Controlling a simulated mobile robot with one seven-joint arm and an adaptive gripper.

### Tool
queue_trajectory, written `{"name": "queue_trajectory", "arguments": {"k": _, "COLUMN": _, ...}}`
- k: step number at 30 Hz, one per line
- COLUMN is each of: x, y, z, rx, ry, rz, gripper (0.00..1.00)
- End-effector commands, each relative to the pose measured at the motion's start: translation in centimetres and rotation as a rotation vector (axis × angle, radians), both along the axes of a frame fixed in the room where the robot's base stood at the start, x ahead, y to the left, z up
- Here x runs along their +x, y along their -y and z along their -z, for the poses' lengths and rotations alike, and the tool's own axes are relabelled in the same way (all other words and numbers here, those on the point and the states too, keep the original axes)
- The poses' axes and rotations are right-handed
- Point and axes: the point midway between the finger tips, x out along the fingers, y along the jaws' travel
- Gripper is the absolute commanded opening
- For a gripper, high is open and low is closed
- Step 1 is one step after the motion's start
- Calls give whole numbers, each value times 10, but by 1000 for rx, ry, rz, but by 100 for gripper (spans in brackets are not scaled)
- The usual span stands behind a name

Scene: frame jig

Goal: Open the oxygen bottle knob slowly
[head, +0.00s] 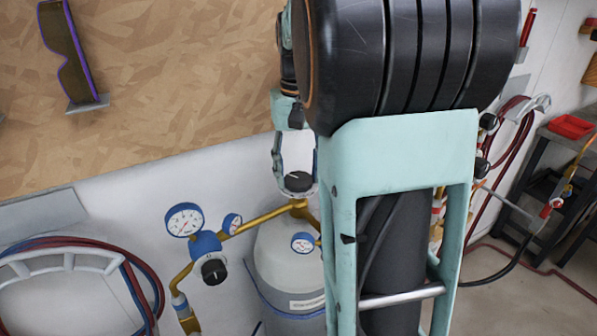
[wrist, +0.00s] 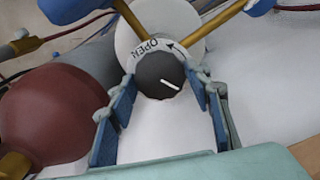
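The oxygen bottle knob (wrist: 158,75) is a round black knob with a white pointer line, pointing to the lower right in the wrist view. A pale ring behind it (wrist: 148,47) reads OPEN beside a curved arrow. In the head view the knob (head: 298,182) sits on top of the white bottle (head: 280,245). My gripper (wrist: 159,78) has its two blue-padded fingertips on opposite sides of the knob, close against it. My arm hides part of the bottle's right side.
A brass pipe with a large gauge (head: 184,220), smaller gauges and a black regulator knob (head: 214,271) lies left of the bottle. A dark red bottle (wrist: 58,115) stands close to my left finger in the wrist view. Coiled hoses (head: 145,275) hang at the lower left.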

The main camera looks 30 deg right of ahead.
Motion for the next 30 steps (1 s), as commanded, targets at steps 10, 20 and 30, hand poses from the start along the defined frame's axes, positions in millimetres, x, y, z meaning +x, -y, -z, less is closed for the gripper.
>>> {"name": "queue_trajectory", "arguments": {"k": 10, "x": 0, "y": 0, "z": 0, "rx": 0, "ry": -1, "rz": 1, "gripper": 62}}
{"name": "queue_trajectory", "arguments": {"k": 20, "x": 1, "y": 0, "z": -33, "rx": -1, "ry": 3, "rz": 0, "gripper": 62}}
{"name": "queue_trajectory", "arguments": {"k": 30, "x": 0, "y": 0, "z": -99, "rx": -1, "ry": 1, "rz": 1, "gripper": 62}}
